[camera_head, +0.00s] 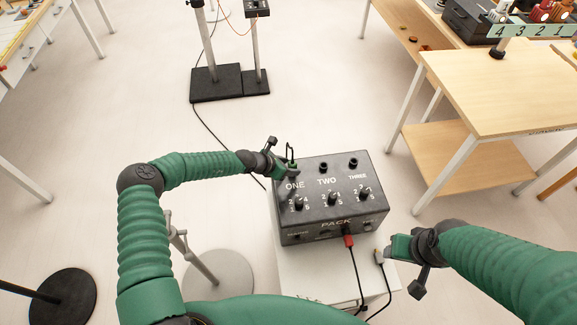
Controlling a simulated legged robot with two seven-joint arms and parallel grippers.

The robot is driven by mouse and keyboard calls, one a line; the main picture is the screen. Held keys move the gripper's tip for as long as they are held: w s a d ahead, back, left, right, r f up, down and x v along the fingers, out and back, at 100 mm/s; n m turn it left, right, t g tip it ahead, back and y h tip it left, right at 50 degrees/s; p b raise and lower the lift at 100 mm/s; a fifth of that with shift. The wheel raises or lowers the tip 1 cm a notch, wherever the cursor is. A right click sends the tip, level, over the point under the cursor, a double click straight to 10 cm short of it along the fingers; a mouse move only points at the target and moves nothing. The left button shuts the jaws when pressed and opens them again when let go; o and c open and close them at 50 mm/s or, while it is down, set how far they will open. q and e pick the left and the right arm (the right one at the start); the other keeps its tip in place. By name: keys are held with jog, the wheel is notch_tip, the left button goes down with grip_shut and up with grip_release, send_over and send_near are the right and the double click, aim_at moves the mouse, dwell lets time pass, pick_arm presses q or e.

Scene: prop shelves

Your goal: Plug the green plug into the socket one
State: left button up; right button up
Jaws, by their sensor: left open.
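The black box (332,228) has a top face marked ONE, TWO and THREE. Socket one, above the label ONE, is hidden by my left gripper (286,168), which is open at the box's far left corner.
A red plug (348,241) with a black cable is at the box's front. A grey plug (379,257) lies on the white stand (312,286) under the box. A wooden table (500,90) stands at right, and black-based poles (216,84) stand behind.

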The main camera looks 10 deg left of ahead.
pick_arm(q)
jog(key=p+v, duration=0.3)
jog(key=v, duration=1.3)
jog(key=shift+s+a+r, duration=0.25)
jog(key=shift+s, duration=0.05)
